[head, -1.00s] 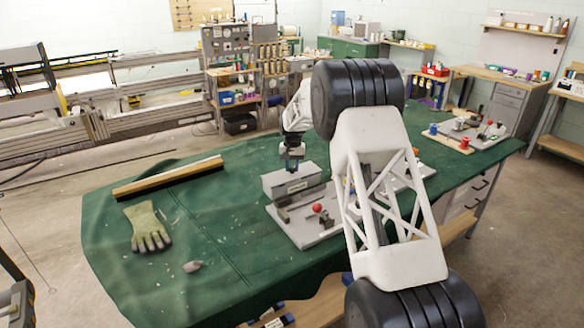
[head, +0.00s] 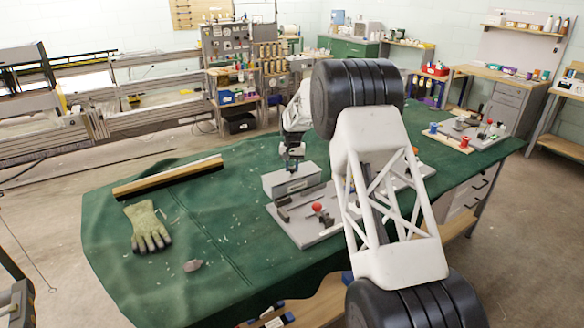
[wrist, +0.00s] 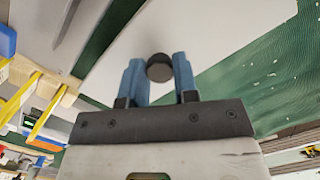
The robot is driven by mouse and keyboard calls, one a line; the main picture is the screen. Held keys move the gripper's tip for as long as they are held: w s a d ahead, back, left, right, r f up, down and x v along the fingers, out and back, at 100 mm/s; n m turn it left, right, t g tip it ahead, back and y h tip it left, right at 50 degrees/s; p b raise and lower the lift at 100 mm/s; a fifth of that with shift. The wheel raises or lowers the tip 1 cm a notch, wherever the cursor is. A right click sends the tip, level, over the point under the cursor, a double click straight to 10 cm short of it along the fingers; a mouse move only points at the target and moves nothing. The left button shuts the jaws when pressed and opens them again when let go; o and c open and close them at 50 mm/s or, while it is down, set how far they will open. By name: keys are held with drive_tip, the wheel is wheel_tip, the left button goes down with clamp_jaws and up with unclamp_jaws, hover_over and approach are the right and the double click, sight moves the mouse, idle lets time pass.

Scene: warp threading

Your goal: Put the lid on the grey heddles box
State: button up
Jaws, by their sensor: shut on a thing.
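The grey heddles box (head: 292,188) stands at the back of a grey board on the green-covered table, with a label on its front. My gripper (head: 291,163) points down right over the box. In the wrist view my blue fingers (wrist: 160,78) are shut on a dark round knob (wrist: 159,67). The knob stands on a pale flat lid (wrist: 222,30), which fills the upper middle of that view. The lid is at the top of the box; I cannot tell whether it rests fully on the rim. The inside of the box is hidden.
A red ball-topped part (head: 317,207) and small dark parts are on the grey board (head: 312,236) in front of the box. A work glove (head: 147,227), a long wooden brush (head: 168,177) and a small grey lump (head: 193,265) lie left. Green cloth between them is mostly clear.

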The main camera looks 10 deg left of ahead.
drive_tip(key=shift+f, duration=0.15)
idle(0.8)
drive_tip(key=o, duration=1.5)
drive_tip(key=shift+o, duration=0.2)
drive_tip(key=shift+r, duration=3.45)
clamp_jaws()
drive_tip(key=shift+f, duration=2.4)
